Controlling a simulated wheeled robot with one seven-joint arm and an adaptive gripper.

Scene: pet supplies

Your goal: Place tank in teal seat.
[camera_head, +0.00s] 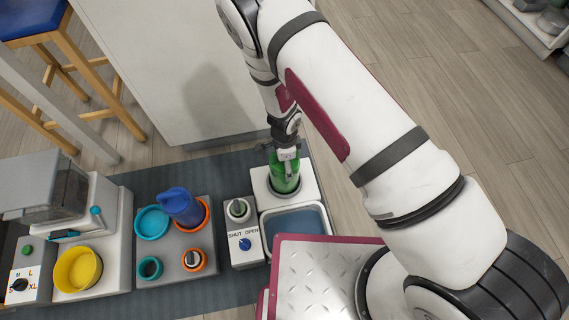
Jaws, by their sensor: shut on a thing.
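A green see-through tank (285,178) stands upright at the round opening of a white housing (262,186), behind a basin of water. My gripper (287,152) is above it and shut on its top. I cannot tell whether the tank's bottom touches the housing. To the left, a grey tray (176,273) carries a large teal seat (152,223) and a small teal seat (150,268) with a dark centre. A blue jug (183,205) stands in a large orange seat (206,213), beside the large teal one.
A small orange ring (194,260) holds a pale part. A SHUT/OPEN knob panel (243,244) stands between tray and basin (295,220). A feeder with a yellow bowl (77,270) is at far left. A white cabinet (170,70) rises behind.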

